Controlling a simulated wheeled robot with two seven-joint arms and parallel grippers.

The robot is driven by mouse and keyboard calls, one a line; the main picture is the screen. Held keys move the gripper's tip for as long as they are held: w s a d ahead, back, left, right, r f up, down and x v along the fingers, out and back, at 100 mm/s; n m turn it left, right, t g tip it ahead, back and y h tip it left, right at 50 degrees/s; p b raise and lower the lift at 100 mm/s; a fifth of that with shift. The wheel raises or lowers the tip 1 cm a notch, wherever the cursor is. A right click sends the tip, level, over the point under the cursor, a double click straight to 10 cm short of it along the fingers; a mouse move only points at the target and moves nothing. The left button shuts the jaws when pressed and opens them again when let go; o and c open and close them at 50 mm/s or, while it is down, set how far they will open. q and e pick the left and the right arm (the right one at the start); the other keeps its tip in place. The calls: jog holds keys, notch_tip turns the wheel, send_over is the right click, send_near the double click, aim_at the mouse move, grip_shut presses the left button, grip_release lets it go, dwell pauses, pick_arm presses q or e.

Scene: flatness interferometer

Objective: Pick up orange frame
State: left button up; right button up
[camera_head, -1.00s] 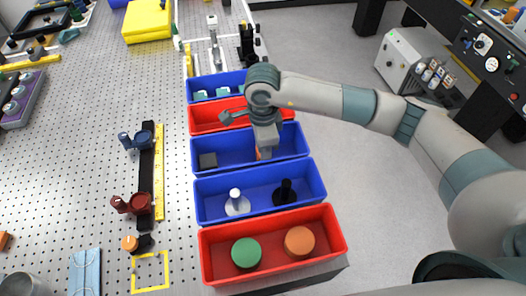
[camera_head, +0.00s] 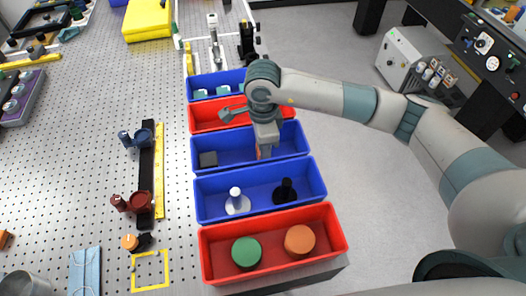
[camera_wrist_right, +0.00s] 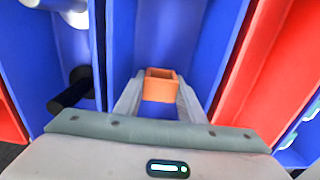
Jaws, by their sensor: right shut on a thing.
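The orange frame (camera_wrist_right: 161,86) is a small square orange piece with an opening in its top. In the right wrist view it sits between the two fingers of my right gripper (camera_wrist_right: 160,96), which is shut on it. In the head view only a sliver of the orange frame (camera_head: 259,152) shows beside the fingers, and the rest is hidden. My right gripper (camera_head: 265,145) points down into the middle blue bin (camera_head: 225,147). I cannot tell whether the frame touches the bin floor. My left gripper is not in view.
Red bins stand behind and at the front; the front red bin (camera_head: 325,262) holds a green and an orange round piece. A neighbouring blue bin (camera_head: 210,210) holds a white and a black post.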

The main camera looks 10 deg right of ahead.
notch_tip(320, 180, up, 8)
jog(key=b, duration=0.3)
jog(key=shift+w+r, duration=0.1)
jog(key=shift+r+b, duration=0.35)
jog(key=shift+r, duration=0.4)
